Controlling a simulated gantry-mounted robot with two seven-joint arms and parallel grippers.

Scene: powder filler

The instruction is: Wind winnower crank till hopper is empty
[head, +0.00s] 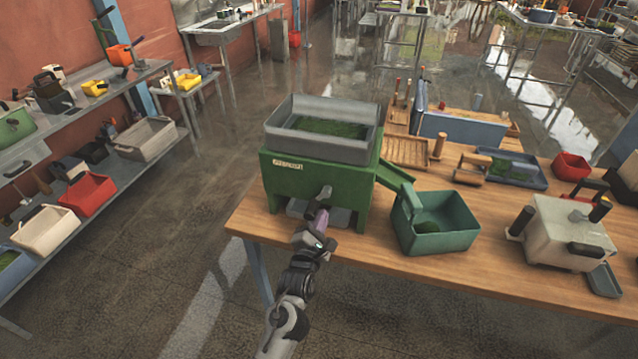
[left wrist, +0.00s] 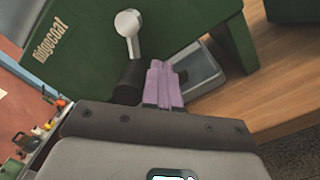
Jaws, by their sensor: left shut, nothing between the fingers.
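The green winnower (head: 315,184) stands at the left end of the wooden table. Its grey hopper (head: 350,150) on top holds green material. Its crank (head: 325,192) is on the front face; the grey arm and dark handle (left wrist: 130,78) show in the left wrist view. My left gripper (head: 320,218), with purple fingertips (left wrist: 163,85), is shut with nothing between the fingers. The fingers are just right of the dark handle in the wrist view; I cannot tell whether they touch it. A chute (head: 396,172) slopes to a green bin (head: 450,240) with green material inside. My right gripper is out of view.
A grey tray (left wrist: 200,75) sits under the winnower. A pale box with black handles (head: 565,225), a blue tray (head: 535,180) and a red bowl (head: 571,166) stand to the right on the table. The floor before the table is clear.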

